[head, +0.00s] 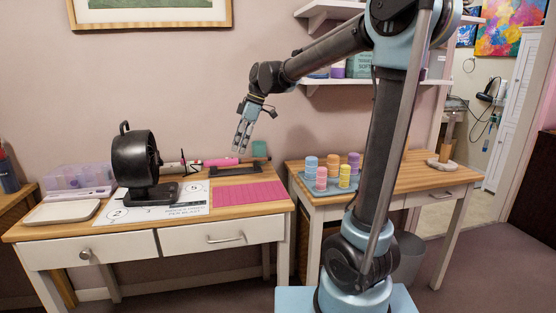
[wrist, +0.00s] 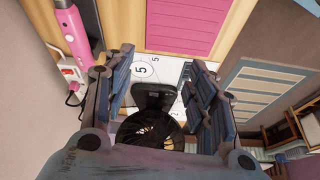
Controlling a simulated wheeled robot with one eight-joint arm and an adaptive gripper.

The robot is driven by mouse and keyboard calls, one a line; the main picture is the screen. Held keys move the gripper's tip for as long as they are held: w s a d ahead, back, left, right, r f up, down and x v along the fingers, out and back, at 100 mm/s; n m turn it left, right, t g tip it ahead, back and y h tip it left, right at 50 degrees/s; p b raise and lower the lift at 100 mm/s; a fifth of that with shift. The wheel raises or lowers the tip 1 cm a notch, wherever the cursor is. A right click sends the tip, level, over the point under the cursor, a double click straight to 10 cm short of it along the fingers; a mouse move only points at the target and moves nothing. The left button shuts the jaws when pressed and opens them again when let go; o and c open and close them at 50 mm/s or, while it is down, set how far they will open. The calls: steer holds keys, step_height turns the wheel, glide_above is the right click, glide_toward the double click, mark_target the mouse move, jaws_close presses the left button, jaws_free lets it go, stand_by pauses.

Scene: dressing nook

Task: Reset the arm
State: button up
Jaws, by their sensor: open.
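My gripper (head: 243,137) hangs open and empty in the air above the back of the left table (head: 275,208). Its spread fingers also show in the wrist view (wrist: 160,85), with nothing between them touching. A black round fan (head: 135,160) stands on a white numbered sheet (head: 185,211) to the left of my gripper, and it shows below the fingers in the wrist view (wrist: 150,130). A pink mat (head: 248,195) lies on the table right of the sheet. A pink styling tool (head: 221,161) lies at the back of the table; it also shows in the wrist view (wrist: 70,30).
A blue tray (head: 322,190) with several coloured rollers stands on the right table (head: 405,177). Shelves (head: 345,81) hang on the wall behind my arm. A white tray (head: 62,212) and a clear box (head: 85,179) sit at the left. The air around my gripper looks free.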

steer(key=s+d+f+m+t+h, duration=0.1)
steer(key=s+d+f+m, duration=0.35)
steer(key=d, duration=0.45)
steer(key=s+d+f+m+t+h, duration=0.1)
steer(key=s+d+f+m, duration=0.2)
steer(key=s+d+m, duration=0.4)
steer(key=s+d+f+m+t+h, duration=0.15)
steer(key=s+d+f, duration=0.3)
steer(key=d, duration=0.55)
steer(key=s+d+f+m, duration=0.6)
steer(key=s+f, duration=0.1)
steer(key=f, duration=0.1)
steer(key=shift+s+d+f+h, duration=0.15)
steer(key=shift+s+d+h, duration=0.1)
steer(key=shift+s+h, duration=0.1)
steer(key=shift+g, duration=0.25)
